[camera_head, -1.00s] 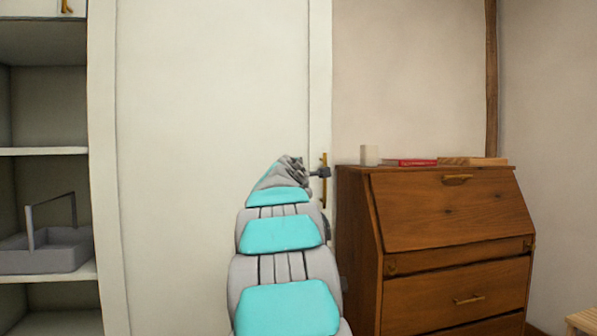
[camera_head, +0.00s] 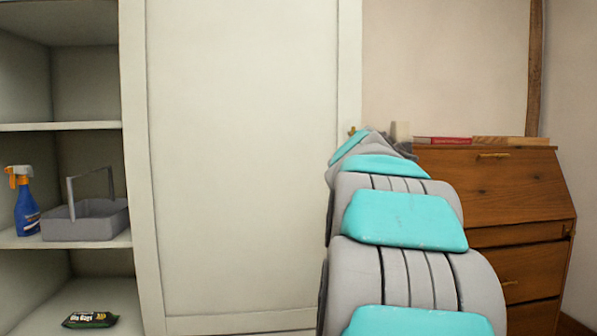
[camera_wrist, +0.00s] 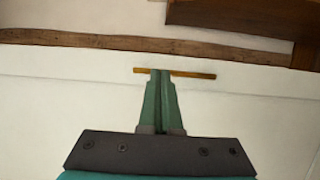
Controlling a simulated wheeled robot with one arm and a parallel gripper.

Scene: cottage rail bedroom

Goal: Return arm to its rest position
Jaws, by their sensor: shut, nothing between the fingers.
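My gripper (camera_wrist: 160,76) is shut and empty in the wrist view, its two green fingers pressed together. Its tips overlap a brass handle (camera_wrist: 200,74) on a pale door panel in that view; I cannot tell if they touch it. In the head view my arm (camera_head: 405,218) reaches up and away at right of centre, and its own links hide the gripper. A small brass bit of the handle (camera_head: 352,131) shows just above the arm's far end.
A tall pale cabinet door (camera_head: 245,150) is shut behind the arm. Open shelves at left hold a spray bottle (camera_head: 25,205), a grey caddy (camera_head: 90,220) and a green pack (camera_head: 90,320).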

